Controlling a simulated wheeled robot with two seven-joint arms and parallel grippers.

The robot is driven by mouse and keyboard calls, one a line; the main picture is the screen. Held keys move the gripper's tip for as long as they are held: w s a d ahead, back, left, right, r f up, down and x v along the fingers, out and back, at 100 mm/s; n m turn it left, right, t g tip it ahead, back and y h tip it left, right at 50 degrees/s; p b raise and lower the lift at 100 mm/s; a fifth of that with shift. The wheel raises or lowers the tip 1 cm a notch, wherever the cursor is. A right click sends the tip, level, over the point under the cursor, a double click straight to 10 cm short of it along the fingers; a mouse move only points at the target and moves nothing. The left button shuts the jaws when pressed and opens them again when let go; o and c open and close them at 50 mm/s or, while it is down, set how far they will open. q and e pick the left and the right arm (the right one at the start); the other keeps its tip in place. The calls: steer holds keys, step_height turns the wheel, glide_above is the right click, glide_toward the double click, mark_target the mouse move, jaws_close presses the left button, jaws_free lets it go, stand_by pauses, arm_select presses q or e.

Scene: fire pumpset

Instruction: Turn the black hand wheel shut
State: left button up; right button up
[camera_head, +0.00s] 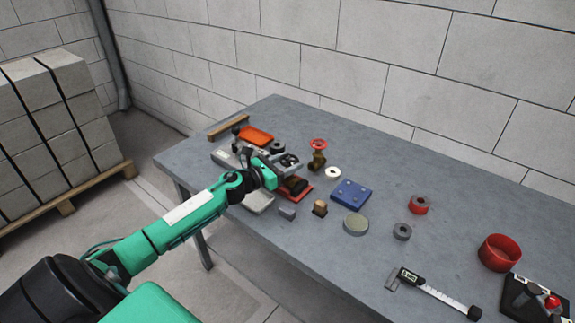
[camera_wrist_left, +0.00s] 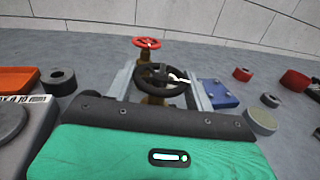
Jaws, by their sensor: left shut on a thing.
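The black hand wheel (camera_head: 290,160) is near the left part of the grey table, partly hidden by my left arm in the head view. In the left wrist view the black wheel (camera_wrist_left: 160,78) lies between the two grey fingers of my left gripper (camera_wrist_left: 160,90), with a brass-coloured body below it. My left gripper (camera_head: 286,166) is shut on the wheel; the exact finger contact is hard to see. My right gripper is in neither view.
A red-wheeled valve (camera_head: 319,152) stands just behind. A white ring (camera_head: 333,173), a blue plate (camera_head: 350,192), a wooden block (camera_head: 320,208) and a round tin (camera_head: 356,224) are close on the right. An orange tray (camera_head: 256,135) is behind left.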

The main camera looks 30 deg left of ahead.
arm_select(q)
steer(key=o, duration=1)
steer(key=shift+c, duration=0.2)
